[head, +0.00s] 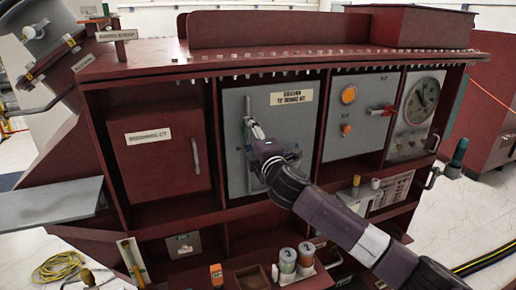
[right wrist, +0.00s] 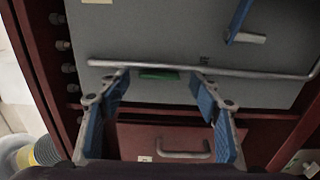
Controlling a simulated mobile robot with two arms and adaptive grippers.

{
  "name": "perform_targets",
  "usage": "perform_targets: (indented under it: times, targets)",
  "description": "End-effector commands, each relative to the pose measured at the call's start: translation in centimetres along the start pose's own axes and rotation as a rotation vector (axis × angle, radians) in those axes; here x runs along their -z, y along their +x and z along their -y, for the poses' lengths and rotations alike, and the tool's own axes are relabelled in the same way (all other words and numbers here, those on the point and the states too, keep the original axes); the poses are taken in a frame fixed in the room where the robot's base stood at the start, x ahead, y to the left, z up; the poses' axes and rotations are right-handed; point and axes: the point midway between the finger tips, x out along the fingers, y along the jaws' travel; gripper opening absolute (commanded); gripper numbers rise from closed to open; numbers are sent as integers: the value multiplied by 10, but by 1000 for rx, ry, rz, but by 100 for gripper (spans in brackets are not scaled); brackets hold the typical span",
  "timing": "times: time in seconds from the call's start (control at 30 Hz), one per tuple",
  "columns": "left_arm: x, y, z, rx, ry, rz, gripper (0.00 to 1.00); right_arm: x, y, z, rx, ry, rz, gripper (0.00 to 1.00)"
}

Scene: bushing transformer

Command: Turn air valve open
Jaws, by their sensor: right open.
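My right gripper (head: 251,126) is in front of the left part of a grey door (head: 292,125) in the head view. In the right wrist view the gripper (right wrist: 160,80) is open, with blue-padded fingers apart and nothing between them. A long metal rod handle (right wrist: 240,70) on the grey panel runs across just beyond the fingertips; contact cannot be told. A blue lever (right wrist: 240,20) with a metal stub is on that panel. A red-handled fitting (head: 382,110) is on the panel to the right in the head view. Which part is the air valve is unclear. My left gripper is not in view.
The dark red cabinet has a red door (head: 165,155) at left and a round gauge (head: 421,102) at right. Two cans (head: 287,260) stand on the lower ledge. A yellow cable (head: 62,268) lies on the floor at left.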

Motion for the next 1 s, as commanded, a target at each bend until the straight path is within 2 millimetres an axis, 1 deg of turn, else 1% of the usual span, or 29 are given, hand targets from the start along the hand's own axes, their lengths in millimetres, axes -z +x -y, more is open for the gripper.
perform_targets:
  times: [0.4, 0.6, 0.8, 1.0]
  targets:
    - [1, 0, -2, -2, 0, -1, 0, 0, -67, 2, 1, -1, -2, 58]
    - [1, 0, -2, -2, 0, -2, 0, 0, -92, 1, 2, -1, -1, 58]
    - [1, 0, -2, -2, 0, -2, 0, 0, -103, 1, 2, -1, 1, 58]
    - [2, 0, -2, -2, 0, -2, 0, 0, -104, 1, 1, -1, 0, 58]
